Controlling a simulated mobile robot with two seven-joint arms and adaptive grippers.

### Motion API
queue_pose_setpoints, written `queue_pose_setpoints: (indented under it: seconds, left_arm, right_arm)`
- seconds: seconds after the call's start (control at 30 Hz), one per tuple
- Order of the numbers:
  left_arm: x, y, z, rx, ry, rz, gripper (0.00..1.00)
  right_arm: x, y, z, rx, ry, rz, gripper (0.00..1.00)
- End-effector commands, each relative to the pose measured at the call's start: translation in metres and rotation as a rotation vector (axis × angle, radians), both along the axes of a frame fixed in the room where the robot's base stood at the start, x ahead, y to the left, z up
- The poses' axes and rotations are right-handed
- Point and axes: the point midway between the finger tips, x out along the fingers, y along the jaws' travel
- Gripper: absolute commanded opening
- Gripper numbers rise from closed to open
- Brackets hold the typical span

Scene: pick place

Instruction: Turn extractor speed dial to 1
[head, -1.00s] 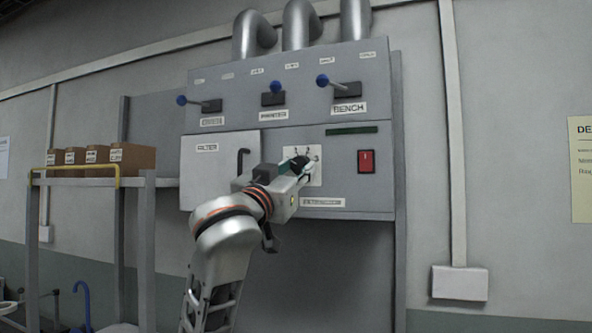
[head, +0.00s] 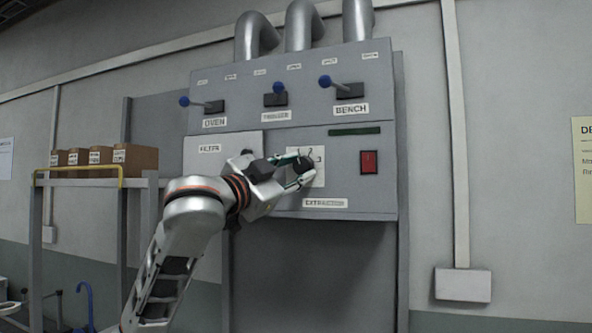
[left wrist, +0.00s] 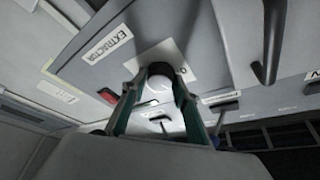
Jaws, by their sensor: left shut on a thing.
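The extractor speed dial (left wrist: 159,71) is a dark round knob on a white plate (head: 318,180) with numbers, of which 2 and 3 show in the head view. The plate is on the grey panel above the EXTRACTOR label (head: 325,203). My left gripper (head: 301,167) is at the dial, with its fingers shut on it. In the left wrist view the two green fingers (left wrist: 152,92) lie on either side of the knob. The fingers hide much of the dial, and I cannot tell which number it points to. My right gripper is not in view.
A red switch (head: 369,162) is right of the dial plate. Levers with blue knobs (head: 325,81) stick out above. The filter door's black handle (left wrist: 271,42) is close by in the wrist view. A shelf with boxes (head: 135,158) stands at the left.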

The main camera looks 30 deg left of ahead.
Motion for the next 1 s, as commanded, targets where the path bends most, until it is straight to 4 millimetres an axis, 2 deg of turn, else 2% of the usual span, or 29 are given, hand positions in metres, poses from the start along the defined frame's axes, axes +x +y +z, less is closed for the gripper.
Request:
queue_pose_setpoints:
  seconds: [0.47,0.5,0.53,0.87,1.0]
  left_arm:
    - [-0.0005,0.0007,0.0015,0.011,0.0,0.001,0.08]
    - [-0.0005,0.0007,0.0015,0.011,0.0,0.001,0.4]
    - [-0.0005,0.0007,0.0015,0.011,0.0,0.001,0.46]
    - [-0.0005,0.0004,0.0005,0.011,0.002,0.0,0.46]
    - [-0.0085,0.0018,-0.0018,0.014,0.002,0.003,0.46]
  right_arm:
    - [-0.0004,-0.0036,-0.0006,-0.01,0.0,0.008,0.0]
    - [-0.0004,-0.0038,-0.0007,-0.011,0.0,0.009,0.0]
    - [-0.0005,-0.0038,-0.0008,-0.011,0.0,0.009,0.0]
    - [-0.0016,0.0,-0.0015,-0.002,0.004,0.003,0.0]
    - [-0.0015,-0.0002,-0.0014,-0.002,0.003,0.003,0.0]
